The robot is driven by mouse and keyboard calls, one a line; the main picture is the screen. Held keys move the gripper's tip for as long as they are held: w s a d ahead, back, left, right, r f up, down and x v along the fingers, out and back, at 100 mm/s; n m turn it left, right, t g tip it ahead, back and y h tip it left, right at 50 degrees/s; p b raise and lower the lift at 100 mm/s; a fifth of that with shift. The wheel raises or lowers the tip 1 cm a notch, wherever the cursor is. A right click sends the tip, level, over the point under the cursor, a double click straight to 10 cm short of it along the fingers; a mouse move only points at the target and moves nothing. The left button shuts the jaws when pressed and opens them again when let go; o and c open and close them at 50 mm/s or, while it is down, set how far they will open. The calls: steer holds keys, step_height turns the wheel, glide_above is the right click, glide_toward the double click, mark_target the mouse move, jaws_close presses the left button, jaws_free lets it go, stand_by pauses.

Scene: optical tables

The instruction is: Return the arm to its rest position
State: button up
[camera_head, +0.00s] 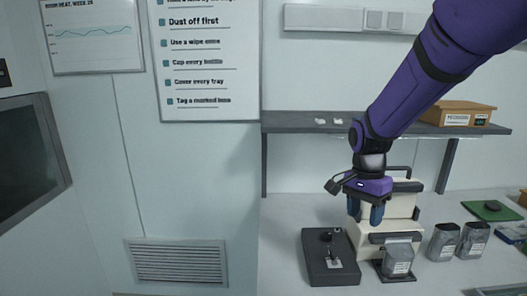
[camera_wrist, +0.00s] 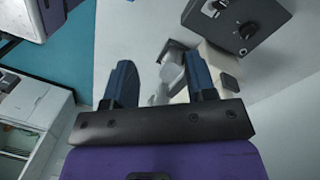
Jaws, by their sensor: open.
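My purple arm (camera_head: 420,75) reaches down from the upper right in the head view. My gripper (camera_head: 365,212) hangs at its end, in front of a cream-coloured instrument (camera_head: 404,206) on the table. Whether it touches the instrument cannot be told from this view. In the wrist view my gripper (camera_wrist: 162,85) shows two blue fingers spread apart, with nothing held between them. Part of the cream instrument shows behind the right finger.
A dark control box (camera_head: 329,258) with a knob stands left of the instrument. Grey pouches (camera_head: 443,241) stand to its right, one (camera_head: 398,260) in front. A dark shelf (camera_head: 300,124) with a cardboard box (camera_head: 461,113) runs behind my arm.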

steer(key=s+d+r+n+t, duration=0.3)
steer(key=s+r+n, duration=0.2)
steer(key=s, duration=0.6)
steer(key=s+d+r+n+t, duration=0.3)
steer(key=s+r+n, duration=0.3)
steer(key=s+r, duration=0.4)
steer(key=shift+s+d+t, duration=0.3)
steer(key=shift+s+d, duration=0.2)
steer(key=shift+s, duration=0.15)
